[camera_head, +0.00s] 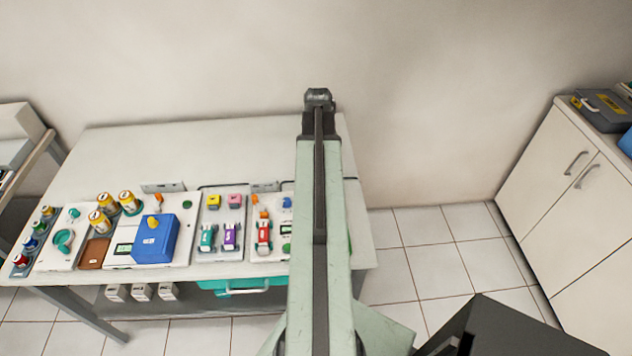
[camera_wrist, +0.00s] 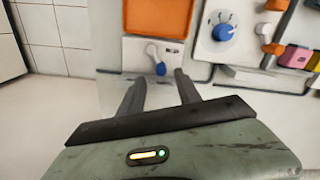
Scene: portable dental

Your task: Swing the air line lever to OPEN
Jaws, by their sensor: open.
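A small lever with a grey arm and a blue knob (camera_wrist: 160,69) is on a pale panel in the wrist view, just ahead of my gripper (camera_wrist: 160,76). It looks like the air line lever, but I can read no label. The two dark fingers are apart, with the blue knob roughly between and just beyond their tips. Nothing is held, and I cannot tell any contact. In the head view my own arm covers this part of the bench, and the lever and fingers are hidden.
An orange tray (camera_wrist: 158,17) and a blue dial (camera_wrist: 223,32) are close to the lever. A white cabinet (camera_head: 560,180) stands at the right.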

